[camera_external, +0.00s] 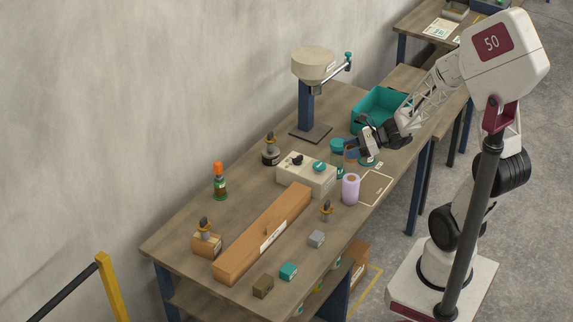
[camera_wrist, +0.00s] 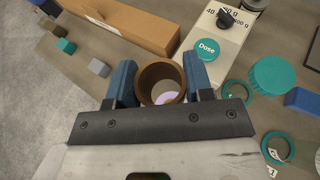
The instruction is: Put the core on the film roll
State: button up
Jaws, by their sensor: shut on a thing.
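The core is a short brown open tube (camera_wrist: 146,84) between the two blue fingers of my gripper (camera_wrist: 161,82) in the wrist view. My gripper is shut on its sides. The outside view shows my gripper (camera_external: 352,151) above the table, with the brown core small and partly hidden there. The film roll is an upright lilac cylinder (camera_external: 350,190) with a brownish top, standing near the table's front edge. It lies a little below my gripper in the outside picture. A lilac patch shows through the core's opening in the wrist view; the core appears apart from the roll.
A white box with a teal Dose button (camera_external: 306,174) stands left of the roll. A long brown box (camera_external: 264,232) lies farther left. Teal rings (camera_wrist: 277,148) and a teal cylinder (camera_wrist: 271,76) are nearby.

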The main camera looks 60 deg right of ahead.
jog(key=shift+s+d+f, duration=0.1)
jog(key=shift+s+d, duration=0.1)
jog(key=shift+s, duration=0.2)
jog(key=shift+f, duration=0.1)
send_over(351, 178)
jog(key=shift+f, duration=2.1)
jog(key=shift+f, duration=0.1)
jog(key=shift+f, duration=1.7)
jog(key=shift+f, duration=0.15)
jog(key=o, duration=0.9)
jog(key=shift+r, duration=0.2)
